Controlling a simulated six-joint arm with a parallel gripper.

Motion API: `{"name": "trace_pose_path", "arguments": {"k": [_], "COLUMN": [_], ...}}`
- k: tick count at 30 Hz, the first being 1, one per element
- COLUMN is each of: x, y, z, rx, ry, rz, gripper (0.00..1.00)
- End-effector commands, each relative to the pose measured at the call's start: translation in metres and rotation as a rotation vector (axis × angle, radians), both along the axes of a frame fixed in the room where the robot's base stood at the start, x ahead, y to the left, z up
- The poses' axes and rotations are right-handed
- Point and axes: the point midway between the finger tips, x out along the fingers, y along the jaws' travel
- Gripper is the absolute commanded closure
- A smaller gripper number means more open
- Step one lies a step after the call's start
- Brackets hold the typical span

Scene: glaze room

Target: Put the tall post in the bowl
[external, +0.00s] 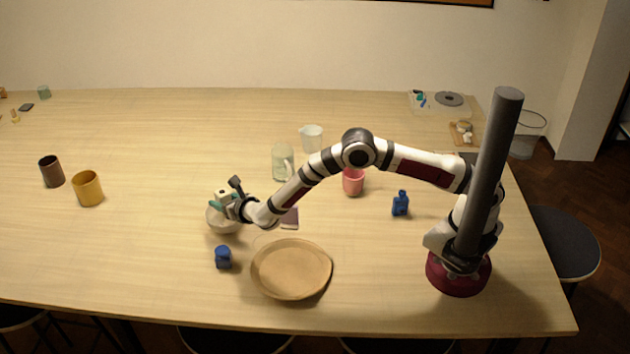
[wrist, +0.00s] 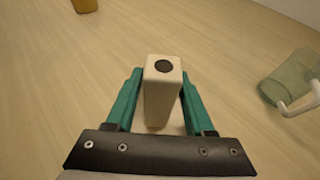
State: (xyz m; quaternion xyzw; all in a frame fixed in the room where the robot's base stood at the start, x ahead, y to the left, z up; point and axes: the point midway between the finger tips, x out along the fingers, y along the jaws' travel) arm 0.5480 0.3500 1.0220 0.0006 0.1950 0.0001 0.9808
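The tall post (wrist: 163,100) is a pale squared block with a dark round spot on its top face. In the wrist view it stands upright between the teal fingers of my gripper (wrist: 162,82), which lie close along both its sides. In the external view my gripper (external: 224,203) is at the left end of my arm, with the top of the post (external: 223,194) just showing.
A wide tan dish (external: 291,270) and a blue object (external: 223,257) are near the front. A yellow mug (external: 88,188) and a dark cup (external: 51,171) are left. A glass mug (external: 282,162), clear beaker (external: 312,138), pink cup (external: 353,182) and blue bottle (external: 400,204) are right.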

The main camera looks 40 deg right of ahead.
Motion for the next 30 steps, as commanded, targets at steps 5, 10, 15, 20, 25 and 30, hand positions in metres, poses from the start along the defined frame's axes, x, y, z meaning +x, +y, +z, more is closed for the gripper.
{"name": "trace_pose_path", "arguments": {"k": [5, 10, 15, 20, 25, 30], "x": [0.0, 0.0, -0.009, -0.046, -0.085, -0.108], "y": [0.0, 0.0, 0.001, 0.001, 0.001, 0.0], "z": [0.0, 0.0, 0.011, 0.027, 0.043, 0.052], "rx": [0.0, -0.001, -0.001, -0.001, 0.0, 0.0], "ry": [0.0, 0.0, 0.0, 0.0, 0.0, 0.0], "rz": [0.0, 0.0, 0.003, 0.004, 0.003, 0.002], "gripper": [0.25, 0.25, 0.25, 0.25, 0.25, 0.25]}}
